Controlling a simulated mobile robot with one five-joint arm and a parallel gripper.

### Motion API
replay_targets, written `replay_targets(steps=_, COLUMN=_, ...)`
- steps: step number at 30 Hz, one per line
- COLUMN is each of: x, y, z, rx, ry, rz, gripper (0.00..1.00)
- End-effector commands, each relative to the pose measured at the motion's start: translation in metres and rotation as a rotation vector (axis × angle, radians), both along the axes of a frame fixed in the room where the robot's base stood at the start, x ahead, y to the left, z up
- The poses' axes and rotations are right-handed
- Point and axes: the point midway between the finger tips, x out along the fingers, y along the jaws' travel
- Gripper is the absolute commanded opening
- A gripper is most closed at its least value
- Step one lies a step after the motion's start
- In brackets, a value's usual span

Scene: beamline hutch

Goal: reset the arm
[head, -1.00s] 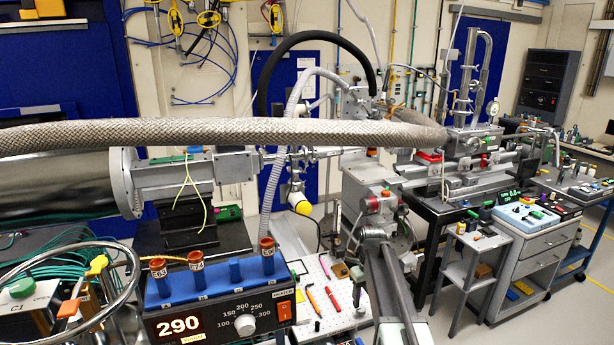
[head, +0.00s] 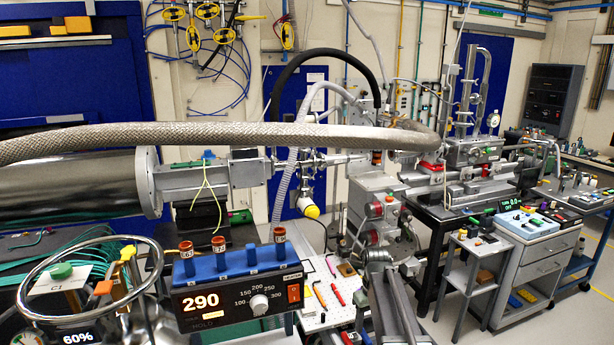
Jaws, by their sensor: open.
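My arm (head: 391,305) rises from the bottom edge, right of centre in the head view. It shows as a grey link with a dark groove, ending in a rounded joint (head: 376,256). The joint appears in front of the grey machine with red buttons; I cannot tell the gap between them. I cannot make out my gripper or its fingers, and no held object shows.
Left of my arm are a heater block (head: 238,285) reading 290 with orange-capped vials, and a white perforated board (head: 326,310) with pens. A braided hose (head: 240,134) crosses above. At right stand a small side table (head: 473,243) and a drawer cabinet (head: 540,262). Open floor (head: 572,310) lies right.

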Motion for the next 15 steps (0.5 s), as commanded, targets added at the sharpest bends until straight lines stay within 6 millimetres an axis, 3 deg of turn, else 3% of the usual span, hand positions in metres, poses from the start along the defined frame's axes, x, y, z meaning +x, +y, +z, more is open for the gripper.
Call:
replay_targets(steps=8, x=-0.066, y=0.016, z=0.000, rx=0.000, ry=0.000, rz=-0.042, gripper=0.53)
replay_targets(steps=15, x=-0.150, y=0.026, z=0.000, rx=0.000, ry=0.000, rz=-0.178, gripper=0.53)
